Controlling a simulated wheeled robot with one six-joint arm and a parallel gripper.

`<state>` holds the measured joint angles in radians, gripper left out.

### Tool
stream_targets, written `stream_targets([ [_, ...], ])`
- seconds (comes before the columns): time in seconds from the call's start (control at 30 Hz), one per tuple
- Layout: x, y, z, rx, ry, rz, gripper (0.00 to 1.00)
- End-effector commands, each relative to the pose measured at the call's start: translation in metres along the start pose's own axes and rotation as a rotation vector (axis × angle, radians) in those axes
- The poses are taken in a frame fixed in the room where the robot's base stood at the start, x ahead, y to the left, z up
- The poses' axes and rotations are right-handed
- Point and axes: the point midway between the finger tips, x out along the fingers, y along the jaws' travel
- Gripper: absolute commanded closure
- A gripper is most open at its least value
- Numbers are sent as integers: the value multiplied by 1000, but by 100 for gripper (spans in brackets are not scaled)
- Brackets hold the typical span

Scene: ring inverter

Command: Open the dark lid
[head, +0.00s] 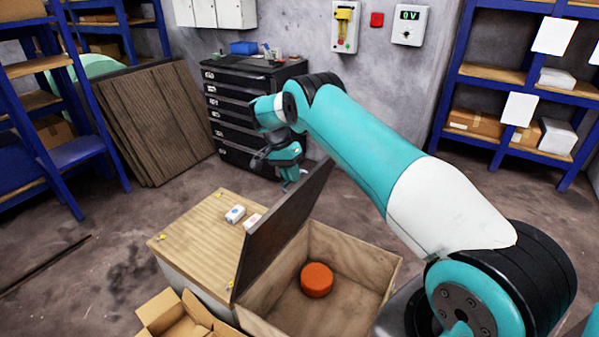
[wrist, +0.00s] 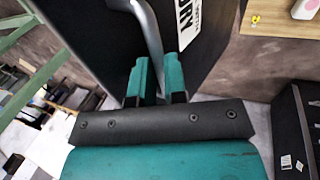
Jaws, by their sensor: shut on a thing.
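The dark lid (head: 283,222) stands raised, near upright and slightly tilted, above the right compartment of a wooden box (head: 385,275). Its underside faces the open compartment. My gripper (head: 289,178) is at the lid's upper far end in the head view. In the wrist view my gripper (wrist: 159,84) is shut on the lid's grey metal handle (wrist: 149,28), which runs between the two teal fingers. The dark lid face (wrist: 95,25) with a white printed label (wrist: 201,30) fills much of that view. An orange-red round thing (head: 317,280) lies inside the open compartment.
The closed pale wooden top (head: 190,235) left of the lid carries two small boxes (head: 235,214). An open cardboard box (head: 180,318) is in front. A black drawer cabinet (head: 235,110) and blue shelves (head: 500,75) stand behind. The floor at left is mostly clear.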

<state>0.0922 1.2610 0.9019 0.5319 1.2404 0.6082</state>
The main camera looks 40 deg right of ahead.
Motion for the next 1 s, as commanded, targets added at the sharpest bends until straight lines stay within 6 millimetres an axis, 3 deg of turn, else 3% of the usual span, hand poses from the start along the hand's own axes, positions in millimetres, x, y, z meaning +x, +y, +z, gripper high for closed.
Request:
stream_targets([
  [0.03,7,-4,4,-19,-3,10,100],
  [0.23,6,-10,4,-20,-5,14,100],
  [0.77,7,-10,3,-18,-10,19,100],
  [0.8,7,-10,3,-18,-10,19,80],
  [0.87,6,-10,3,-16,-10,18,67],
  [0.9,6,-10,2,-14,-9,17,62],
  [1.0,4,-9,1,-9,-9,15,62],
])
